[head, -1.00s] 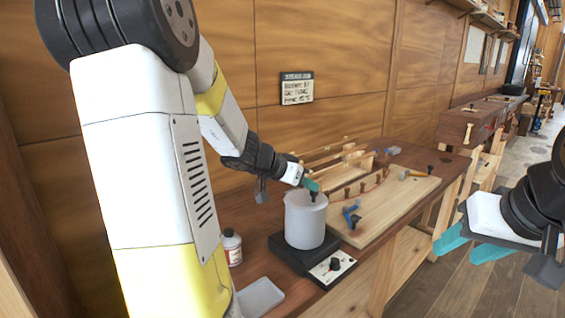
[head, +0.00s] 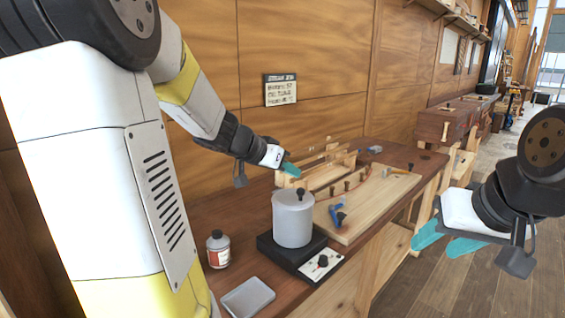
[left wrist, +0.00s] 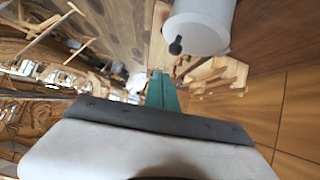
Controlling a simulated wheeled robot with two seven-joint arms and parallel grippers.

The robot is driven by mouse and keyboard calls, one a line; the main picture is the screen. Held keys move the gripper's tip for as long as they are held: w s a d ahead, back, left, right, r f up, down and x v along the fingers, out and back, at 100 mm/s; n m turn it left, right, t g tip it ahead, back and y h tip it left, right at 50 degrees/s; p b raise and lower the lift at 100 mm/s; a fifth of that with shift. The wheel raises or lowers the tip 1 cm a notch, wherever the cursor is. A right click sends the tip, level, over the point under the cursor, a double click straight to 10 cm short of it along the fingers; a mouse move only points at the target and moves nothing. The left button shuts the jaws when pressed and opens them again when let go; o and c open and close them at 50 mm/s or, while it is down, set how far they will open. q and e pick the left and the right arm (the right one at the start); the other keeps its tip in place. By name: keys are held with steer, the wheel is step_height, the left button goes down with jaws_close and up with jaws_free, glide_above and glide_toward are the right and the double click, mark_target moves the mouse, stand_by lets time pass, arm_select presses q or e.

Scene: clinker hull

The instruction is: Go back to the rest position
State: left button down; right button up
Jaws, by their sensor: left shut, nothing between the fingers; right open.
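My left gripper (head: 290,170) is shut and empty, with teal fingers, in the air behind and above the grey lidded pot. Its fingers also show in the left wrist view (left wrist: 162,92). The pot (head: 293,220) stands on a black hot plate (head: 290,250) with a knob on its front panel; its lid with a black knob is on. The pot also shows at the top of the left wrist view (left wrist: 200,22). My right gripper (head: 450,240) is open and empty, in the air at the right, over the floor beyond the bench edge.
A wooden board (head: 385,195) with clamps and pegs lies on the bench right of the pot. A bottle (head: 218,249) and a shallow grey tray (head: 248,297) stand at the front left. A wooden wall with a sign (head: 280,90) is close behind the bench.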

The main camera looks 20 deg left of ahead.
arm_select(q)
steer(key=s+d+v, duration=0.1)
steer(key=v, duration=0.6)
steer(key=s+d+f+n+g+y, duration=0.1)
steer(key=s+d+f+n+y, duration=0.1)
steer(key=s, duration=0.6)
steer(key=s+d+f+n+g+y, duration=0.1)
steer(key=s+d+f+n+y, duration=0.1)
steer(key=s, duration=0.7)
steer(key=shift+d+f+g, duration=0.2)
steer(key=shift+g, duration=0.1)
